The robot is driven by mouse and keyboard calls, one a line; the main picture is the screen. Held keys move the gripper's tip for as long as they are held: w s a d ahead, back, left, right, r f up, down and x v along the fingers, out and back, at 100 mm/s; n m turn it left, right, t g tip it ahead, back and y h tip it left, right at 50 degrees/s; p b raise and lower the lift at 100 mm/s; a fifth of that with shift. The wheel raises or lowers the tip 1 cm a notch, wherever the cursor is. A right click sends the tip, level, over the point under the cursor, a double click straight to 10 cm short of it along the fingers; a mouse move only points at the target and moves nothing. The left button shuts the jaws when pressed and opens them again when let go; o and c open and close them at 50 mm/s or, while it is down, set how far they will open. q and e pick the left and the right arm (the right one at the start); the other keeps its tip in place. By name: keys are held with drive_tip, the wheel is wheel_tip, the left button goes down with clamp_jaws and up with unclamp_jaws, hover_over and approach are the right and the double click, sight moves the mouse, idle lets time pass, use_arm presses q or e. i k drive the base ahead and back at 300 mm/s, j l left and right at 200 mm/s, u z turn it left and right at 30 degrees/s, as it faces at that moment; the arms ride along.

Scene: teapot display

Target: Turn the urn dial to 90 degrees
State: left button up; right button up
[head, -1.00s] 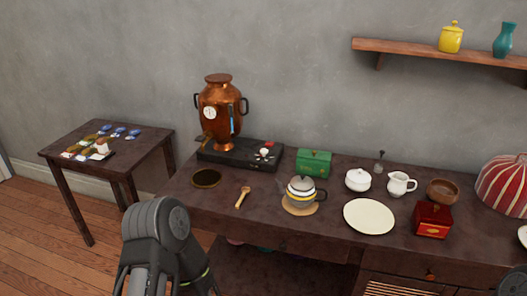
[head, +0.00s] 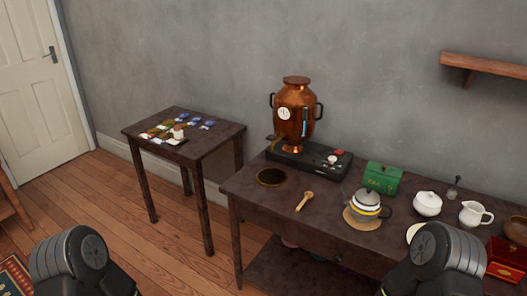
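The copper urn (head: 296,112) stands upright on a dark base (head: 290,156) at the back left of the long table. A round white gauge is on its body, and a blue level strip is beside the gauge. The urn dial (head: 332,159) appears as a small pale knob on the base's front right, with a red part beside it. Its angle is too small to read. Parts of my two arms show at the bottom left and bottom right, well in front of the urn. Neither gripper's fingers are in view.
On the long table (head: 250,205) are a dark round mat (head: 270,177), a wooden spoon (head: 304,201), a green box (head: 382,177), a teapot (head: 366,203) and white crockery to the right. A side table (head: 215,145) with small items stands left. Open floor lies at left.

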sight(332, 159)
drive_tip(key=i+j+u, duration=0.25)
drive_tip(key=i+j, duration=0.25)
drive_tip(key=i, duration=0.2)
drive_tip(key=i+j, duration=0.2)
drive_tip(key=i, duration=0.2)
